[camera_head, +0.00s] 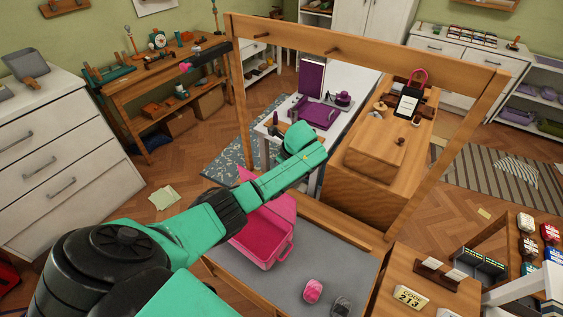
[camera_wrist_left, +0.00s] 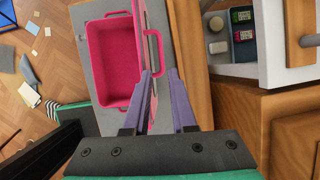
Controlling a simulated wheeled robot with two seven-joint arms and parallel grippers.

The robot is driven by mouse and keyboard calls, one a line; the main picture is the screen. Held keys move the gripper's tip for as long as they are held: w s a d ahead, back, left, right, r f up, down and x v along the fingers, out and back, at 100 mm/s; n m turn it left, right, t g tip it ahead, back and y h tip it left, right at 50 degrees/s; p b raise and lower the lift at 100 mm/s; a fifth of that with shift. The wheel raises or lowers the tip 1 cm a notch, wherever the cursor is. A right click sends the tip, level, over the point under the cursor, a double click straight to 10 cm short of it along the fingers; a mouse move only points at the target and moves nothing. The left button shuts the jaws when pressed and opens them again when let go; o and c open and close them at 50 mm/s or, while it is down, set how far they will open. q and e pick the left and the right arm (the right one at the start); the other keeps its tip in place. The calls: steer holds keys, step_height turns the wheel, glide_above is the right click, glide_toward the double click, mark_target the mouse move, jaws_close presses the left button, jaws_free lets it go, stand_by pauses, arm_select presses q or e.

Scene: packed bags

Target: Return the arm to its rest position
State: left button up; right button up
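My left arm (camera_head: 230,200) reaches from the lower left to the middle of the head view, where its fingers are hidden. In the left wrist view, the two purple fingers of my left gripper (camera_wrist_left: 161,72) stand apart. The pink case (camera_head: 262,238) stands open on a grey mat (camera_head: 225,258). In the left wrist view, the pink case (camera_wrist_left: 110,60) has its raised lid seen edge-on, with a handle, beyond and between the fingers. I see no grip on it. My right gripper is not in view.
A wooden frame (camera_head: 370,52) rises around the far side of the mat. A pink item (camera_head: 313,291) and a grey item (camera_head: 341,306) lie on the mat. A wooden block with a "213" sign (camera_head: 411,297) is at the right. White drawers (camera_head: 50,160) stand at the left.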

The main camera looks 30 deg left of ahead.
arm_select(q)
steer(key=v, duration=0.3)
stand_by(0.4)
